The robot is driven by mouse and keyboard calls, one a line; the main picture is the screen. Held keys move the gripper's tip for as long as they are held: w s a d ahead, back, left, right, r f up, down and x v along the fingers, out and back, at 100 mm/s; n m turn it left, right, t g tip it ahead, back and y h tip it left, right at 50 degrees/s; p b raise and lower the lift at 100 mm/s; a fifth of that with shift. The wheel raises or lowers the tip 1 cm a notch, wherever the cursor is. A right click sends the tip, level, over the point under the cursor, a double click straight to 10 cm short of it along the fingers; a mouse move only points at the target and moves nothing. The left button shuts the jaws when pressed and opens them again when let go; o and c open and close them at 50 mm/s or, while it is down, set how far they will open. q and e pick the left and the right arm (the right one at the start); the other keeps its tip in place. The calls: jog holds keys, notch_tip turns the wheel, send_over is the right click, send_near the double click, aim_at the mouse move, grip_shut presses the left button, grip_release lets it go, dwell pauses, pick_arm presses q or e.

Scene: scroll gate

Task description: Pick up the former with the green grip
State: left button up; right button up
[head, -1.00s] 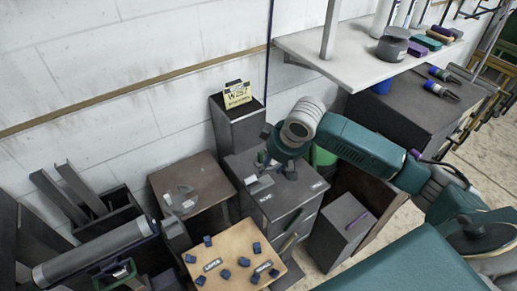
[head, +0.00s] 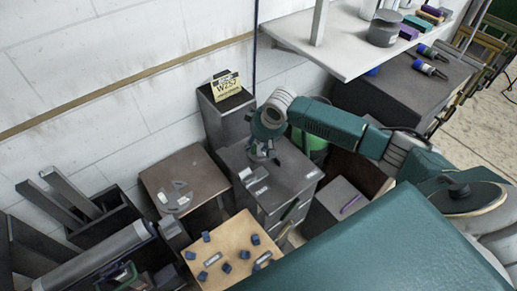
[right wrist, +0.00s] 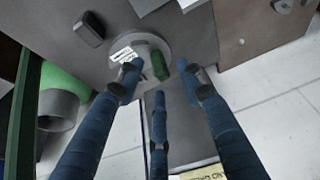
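In the right wrist view, the former is a round grey disc (right wrist: 150,45) with a green grip (right wrist: 160,66) and a white label. It lies on the grey top of a cabinet (head: 290,172). My right gripper (right wrist: 160,82) has its blue fingers spread around the near side of the green grip, with gaps between them and the grip. In the head view my right gripper (head: 264,155) is above the cabinet top and hides most of the former. My left gripper is not in view.
A small dark block (right wrist: 89,28) lies beside the former. A brown table (head: 205,185) with grey flat pieces and a wooden board (head: 230,232) with several blue pieces stand to the left. A tall grey box (head: 225,120) with a yellow sign stands behind. A white shelf (head: 345,55) hangs behind right.

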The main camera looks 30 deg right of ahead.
jog(key=shift+w+f, duration=0.25)
jog(key=shift+f, duration=0.25)
jog(key=shift+w+a+f, duration=0.1)
jog(key=shift+w+f, duration=0.05)
jog(key=shift+f, duration=0.35)
jog(key=c, duration=0.4)
grip_shut()
jog(key=shift+r, duration=0.1)
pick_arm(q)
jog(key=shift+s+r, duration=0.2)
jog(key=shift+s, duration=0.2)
pick_arm(e)
jog(key=shift+w+r, duration=0.1)
jog(key=shift+r, duration=0.05)
